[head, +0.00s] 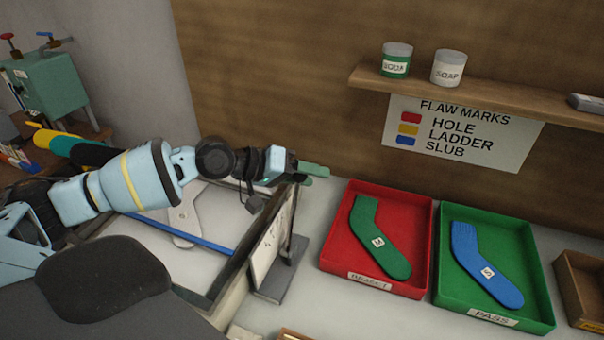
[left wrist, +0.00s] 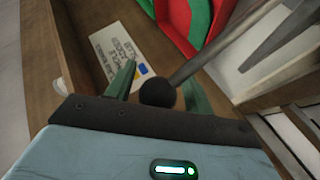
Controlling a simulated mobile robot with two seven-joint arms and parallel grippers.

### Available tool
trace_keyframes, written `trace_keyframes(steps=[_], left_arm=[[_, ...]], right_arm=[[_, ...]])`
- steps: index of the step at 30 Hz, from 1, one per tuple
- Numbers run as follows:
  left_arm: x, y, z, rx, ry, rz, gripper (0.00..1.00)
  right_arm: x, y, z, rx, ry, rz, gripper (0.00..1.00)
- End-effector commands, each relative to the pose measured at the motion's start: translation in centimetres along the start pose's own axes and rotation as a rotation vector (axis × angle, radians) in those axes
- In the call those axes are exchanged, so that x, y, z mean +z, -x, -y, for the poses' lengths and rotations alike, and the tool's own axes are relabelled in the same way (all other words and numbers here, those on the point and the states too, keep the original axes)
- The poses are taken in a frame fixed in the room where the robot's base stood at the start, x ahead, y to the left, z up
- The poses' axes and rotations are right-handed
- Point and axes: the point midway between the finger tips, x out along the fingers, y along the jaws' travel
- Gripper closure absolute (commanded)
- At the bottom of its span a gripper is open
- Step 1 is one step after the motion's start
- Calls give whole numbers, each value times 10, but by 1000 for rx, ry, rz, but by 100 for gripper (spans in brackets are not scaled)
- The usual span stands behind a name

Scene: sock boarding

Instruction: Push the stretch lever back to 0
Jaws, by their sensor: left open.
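The stretch lever shows in the left wrist view as a grey rod (left wrist: 205,60) ending in a black ball knob (left wrist: 157,93). In the head view a thin upright rod (head: 293,222) rises beside a white marked plate (head: 267,252) on a dark base; its top is hidden by my gripper. My left gripper (head: 312,174) is above it at the rod's top end, with greenish fingers pointing right. In the left wrist view my left gripper (left wrist: 160,84) is open, with the knob between its fingers; I cannot tell whether they touch it. The plate's markings are too small to read. My right gripper is not in view.
A red reject tray (head: 328,255) with a green sock (head: 378,238) and a green pass tray (head: 447,290) with a blue sock (head: 482,262) stand to the right. A wooden shelf (head: 480,98) with two jars is above. A blue bar (head: 185,234) lies left of the plate.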

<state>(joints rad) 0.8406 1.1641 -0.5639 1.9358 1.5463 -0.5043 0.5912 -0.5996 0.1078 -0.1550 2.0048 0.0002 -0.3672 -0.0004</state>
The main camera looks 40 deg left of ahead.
Motion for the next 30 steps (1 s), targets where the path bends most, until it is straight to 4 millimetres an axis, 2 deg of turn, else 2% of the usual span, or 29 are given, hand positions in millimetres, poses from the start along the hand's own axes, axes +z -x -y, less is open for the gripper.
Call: trace_keyframes(steps=[5, 14, 18, 30], left_arm=[[0, 13, 2, -4, 2, -1, 47], [2, 52, 2, -7, 0, 4, 47], [1, 64, 1, -3, 1, 2, 47], [0, 77, 0, -2, -1, 0, 47]], right_arm=[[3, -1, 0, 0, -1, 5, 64], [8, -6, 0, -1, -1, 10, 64], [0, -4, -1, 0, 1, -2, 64], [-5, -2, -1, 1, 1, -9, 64]])
